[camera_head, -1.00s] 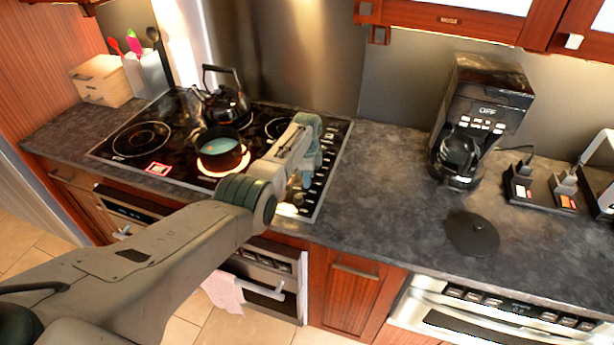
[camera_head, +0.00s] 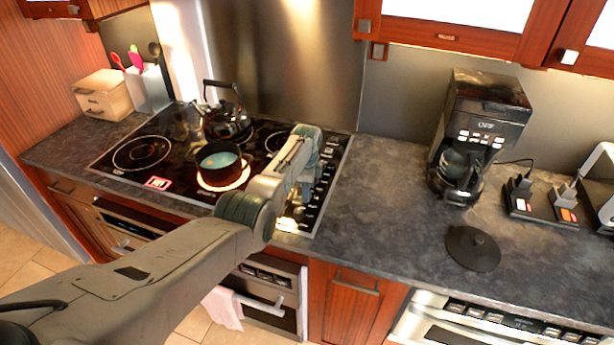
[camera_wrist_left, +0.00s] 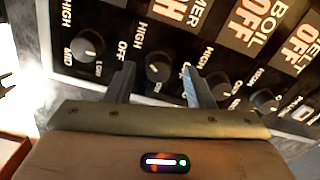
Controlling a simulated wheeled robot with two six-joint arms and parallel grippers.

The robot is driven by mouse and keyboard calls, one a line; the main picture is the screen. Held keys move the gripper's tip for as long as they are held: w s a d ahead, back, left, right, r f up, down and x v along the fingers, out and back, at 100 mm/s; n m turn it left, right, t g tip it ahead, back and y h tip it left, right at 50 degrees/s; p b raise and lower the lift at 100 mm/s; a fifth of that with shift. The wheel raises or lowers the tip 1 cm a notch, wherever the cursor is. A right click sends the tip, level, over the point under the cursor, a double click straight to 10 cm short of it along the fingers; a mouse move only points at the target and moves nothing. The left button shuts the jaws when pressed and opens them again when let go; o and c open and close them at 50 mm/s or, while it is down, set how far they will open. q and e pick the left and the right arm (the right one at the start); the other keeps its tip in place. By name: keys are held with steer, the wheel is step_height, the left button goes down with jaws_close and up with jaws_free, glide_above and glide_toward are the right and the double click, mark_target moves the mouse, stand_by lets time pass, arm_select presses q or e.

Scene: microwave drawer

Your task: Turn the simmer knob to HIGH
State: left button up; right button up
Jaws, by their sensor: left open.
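The cooktop (camera_head: 112,165) has a black strip of knobs along its right side. My left gripper (camera_head: 306,196) points down over that strip. In the left wrist view my left gripper (camera_wrist_left: 160,86) is open, and a round black knob (camera_wrist_left: 158,68) shows between its two fingers. I cannot tell whether they touch it. A label ending in "MER" (camera_wrist_left: 190,12) is partly cut off above, with large orange "OFF" text beside it. Another knob (camera_wrist_left: 88,43) lies to the left, marked HIGH, MID and LOW. More knobs (camera_wrist_left: 220,86) lie to the right, partly behind the right finger.
A pot (camera_head: 218,160) stands on a glowing burner left of my arm, with a kettle (camera_head: 228,120) behind it. A coffee maker (camera_head: 480,125) and a round black lid (camera_head: 473,249) are on the counter to the right. The counter (camera_head: 385,200) between is clear.

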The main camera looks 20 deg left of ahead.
arm_select(q)
step_height(320, 180, up, 10)
steer(key=b, duration=0.2)
stand_by(0.5)
